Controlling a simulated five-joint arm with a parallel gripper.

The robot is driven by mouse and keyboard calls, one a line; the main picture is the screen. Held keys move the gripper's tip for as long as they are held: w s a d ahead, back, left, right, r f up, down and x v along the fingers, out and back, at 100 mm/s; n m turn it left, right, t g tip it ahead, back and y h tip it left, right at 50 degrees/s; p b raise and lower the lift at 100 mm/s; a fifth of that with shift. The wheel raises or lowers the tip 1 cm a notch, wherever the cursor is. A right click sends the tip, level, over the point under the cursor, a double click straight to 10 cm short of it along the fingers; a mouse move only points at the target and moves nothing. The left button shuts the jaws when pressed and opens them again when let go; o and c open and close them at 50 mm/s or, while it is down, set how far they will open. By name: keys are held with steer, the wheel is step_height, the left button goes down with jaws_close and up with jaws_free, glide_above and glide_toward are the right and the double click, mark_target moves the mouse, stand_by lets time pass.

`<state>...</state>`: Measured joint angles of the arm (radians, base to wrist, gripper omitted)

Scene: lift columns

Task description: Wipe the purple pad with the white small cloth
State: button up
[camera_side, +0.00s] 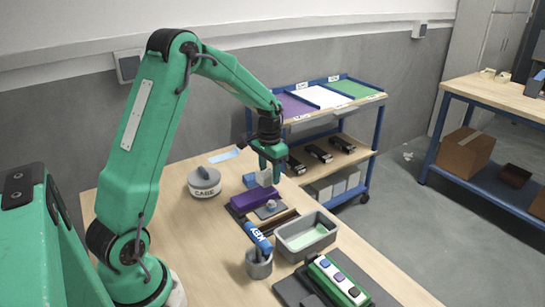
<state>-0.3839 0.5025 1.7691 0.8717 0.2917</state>
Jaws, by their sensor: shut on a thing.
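My gripper (268,170) points down over the table and is shut on a small white piece (265,179), which looks like the white cloth. The fingers partly hide it. A long purple block (250,198), which may be the purple pad, lies on a dark base just below and left of the gripper. I cannot tell whether the cloth touches it. A flat purple panel (293,106) also lies on the cart's top behind, apart from the gripper.
A grey round container labelled CABS (204,182) stands left of the gripper. A grey bin (306,237), a cup (259,264) holding a blue KEY-marked thing (258,238) and a green button box (337,281) stand in front. The blue cart (374,125) is behind right.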

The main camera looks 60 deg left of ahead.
steer(key=shift+r, duration=2.6)
steer(key=shift+a, duration=0.1)
